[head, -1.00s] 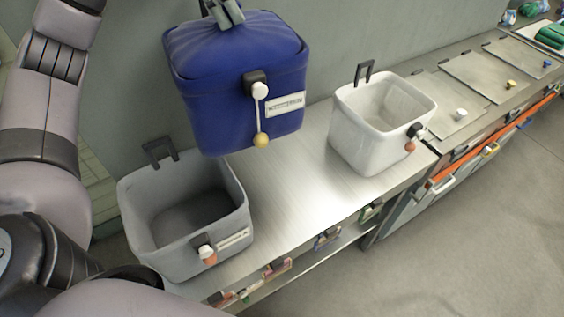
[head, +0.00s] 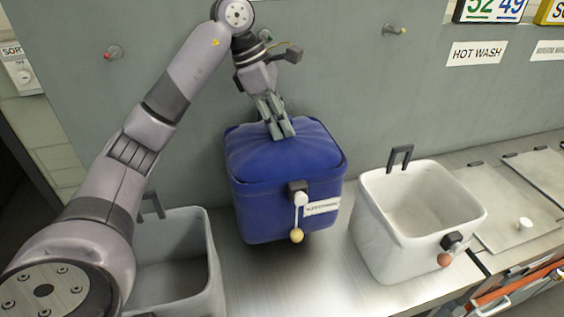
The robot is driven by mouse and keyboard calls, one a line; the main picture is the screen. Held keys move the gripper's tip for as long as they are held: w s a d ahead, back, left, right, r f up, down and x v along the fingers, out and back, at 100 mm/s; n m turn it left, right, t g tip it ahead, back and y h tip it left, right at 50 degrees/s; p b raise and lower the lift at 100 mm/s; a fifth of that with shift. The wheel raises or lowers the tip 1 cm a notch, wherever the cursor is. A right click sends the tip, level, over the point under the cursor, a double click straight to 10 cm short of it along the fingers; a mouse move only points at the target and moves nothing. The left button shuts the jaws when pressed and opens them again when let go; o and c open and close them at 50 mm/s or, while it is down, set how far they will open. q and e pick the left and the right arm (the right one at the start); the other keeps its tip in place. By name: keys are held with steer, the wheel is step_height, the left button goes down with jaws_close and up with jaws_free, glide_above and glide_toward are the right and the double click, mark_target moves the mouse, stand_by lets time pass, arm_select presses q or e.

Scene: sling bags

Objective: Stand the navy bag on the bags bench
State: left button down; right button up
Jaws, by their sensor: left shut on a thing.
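The navy bag (head: 275,175) is a boxy blue bag with a bulging top, a white label and a yellow ball on a cord. It hangs upright over the steel bench (head: 290,280), between a grey bin and a white bin. My left gripper (head: 281,134) is shut on the top of the navy bag, coming down from above. A dark shadow shows by the bag's lower right edge; I cannot tell whether its base touches the bench. My right gripper is not in view.
An open grey bin (head: 212,275) stands left of the bag, partly behind my left arm. An open white bin (head: 385,240) stands close on the right. Hooks (head: 393,31) and a "HOT WASH" sign (head: 477,52) are on the wall behind. Bare bench shows in front.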

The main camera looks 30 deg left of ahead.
arm_select(q)
steer(key=f, duration=0.4)
steer(key=f+p, duration=0.1)
steer(key=f, duration=0.3)
steer(key=shift+s+f, duration=0.2)
steer(key=shift+f, duration=0.6)
steer(key=shift+w, duration=0.1)
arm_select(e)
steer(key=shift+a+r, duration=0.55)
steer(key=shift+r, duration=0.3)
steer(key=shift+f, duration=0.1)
arm_select(q)
steer(key=c, duration=1.3)
jaws_free()
steer(key=shift+f, duration=0.15)
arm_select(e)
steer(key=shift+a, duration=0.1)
